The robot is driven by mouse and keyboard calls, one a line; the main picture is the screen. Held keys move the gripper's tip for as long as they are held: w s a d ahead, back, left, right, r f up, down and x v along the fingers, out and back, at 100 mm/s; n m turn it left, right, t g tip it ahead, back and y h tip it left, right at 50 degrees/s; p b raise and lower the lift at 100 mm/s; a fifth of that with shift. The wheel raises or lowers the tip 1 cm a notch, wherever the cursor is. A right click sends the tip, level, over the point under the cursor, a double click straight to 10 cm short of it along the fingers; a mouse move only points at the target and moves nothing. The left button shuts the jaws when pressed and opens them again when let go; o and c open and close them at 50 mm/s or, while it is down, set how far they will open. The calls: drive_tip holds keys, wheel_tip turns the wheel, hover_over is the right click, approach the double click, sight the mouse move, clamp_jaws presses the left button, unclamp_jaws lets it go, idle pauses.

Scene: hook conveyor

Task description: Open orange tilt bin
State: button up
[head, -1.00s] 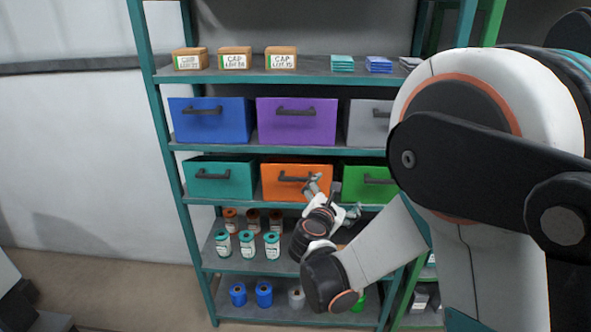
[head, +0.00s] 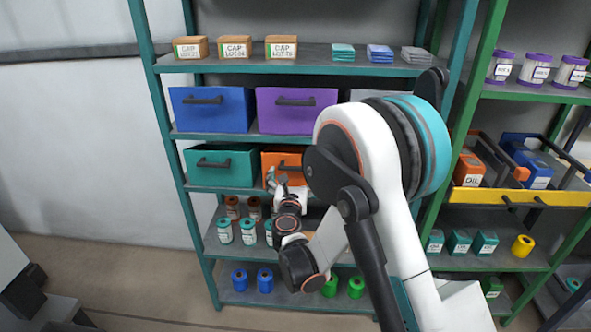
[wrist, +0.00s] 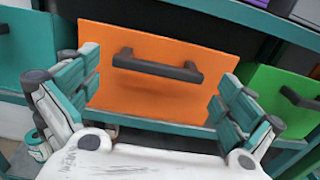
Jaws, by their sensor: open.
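The orange tilt bin (head: 268,163) sits on the shelf between the teal bin and the green bin, partly hidden by my arm in the head view. In the wrist view its orange front (wrist: 150,85) faces me, with a dark bar handle (wrist: 158,66) across it. It looks closed. My gripper (wrist: 158,100) is open, with one teal-padded finger to the left of the handle and one to the right. The handle shows between them, and nothing is held. In the head view my gripper (head: 276,180) is in front of the bin's left part.
A teal bin (head: 221,166) is left of the orange bin, and a green bin (wrist: 284,100) is right of it. Blue (head: 209,109) and purple (head: 296,110) bins are above. A teal shelf edge (wrist: 190,129) runs just below the orange front. Jars stand below.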

sight(295, 169)
drive_tip(key=shift+w+d+b, duration=0.1)
drive_tip(key=shift+w+b, duration=0.25)
drive_tip(key=shift+w, duration=1.8)
drive_tip(key=c, duration=1.2)
